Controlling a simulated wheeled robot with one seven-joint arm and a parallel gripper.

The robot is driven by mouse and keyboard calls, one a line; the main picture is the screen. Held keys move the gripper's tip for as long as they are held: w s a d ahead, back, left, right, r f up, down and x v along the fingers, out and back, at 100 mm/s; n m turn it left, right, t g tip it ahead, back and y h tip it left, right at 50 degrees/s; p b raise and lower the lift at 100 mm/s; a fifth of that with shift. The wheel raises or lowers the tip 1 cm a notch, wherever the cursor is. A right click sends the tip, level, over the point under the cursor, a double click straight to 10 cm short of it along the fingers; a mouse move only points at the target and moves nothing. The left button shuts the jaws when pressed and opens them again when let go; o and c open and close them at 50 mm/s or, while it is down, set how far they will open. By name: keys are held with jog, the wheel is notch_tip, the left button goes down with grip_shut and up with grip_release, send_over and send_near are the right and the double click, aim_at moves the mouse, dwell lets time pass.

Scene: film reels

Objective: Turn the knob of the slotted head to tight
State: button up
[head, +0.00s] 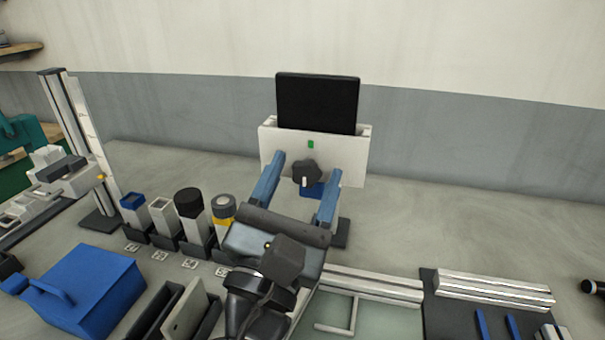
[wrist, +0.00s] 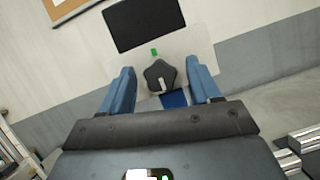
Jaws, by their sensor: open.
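The slotted head (head: 270,140) is an upright white panel with a black plate (head: 318,103) standing in its top slot. A green mark (head: 310,144) sits on its face above a dark lobed knob (head: 306,171) with a white pointer. In the head view the pointer hangs downward, away from the green mark. The knob also shows in the wrist view (wrist: 161,76). My gripper (head: 299,180) is open, its blue fingers on either side of the knob. In the wrist view my gripper (wrist: 161,82) shows visible gaps to the knob. I cannot tell how far the fingertips are from the panel.
Several bottles and canisters (head: 188,210) stand in dark holders left of my arm. A blue lidded box (head: 88,290) is at the front left. Metal rails (head: 495,288) lie at the right. The bench is clear right of the panel.

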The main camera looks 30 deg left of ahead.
jog(key=shift+w, duration=0.1)
jog(key=c, duration=1)
jog(key=shift+c, duration=0.2)
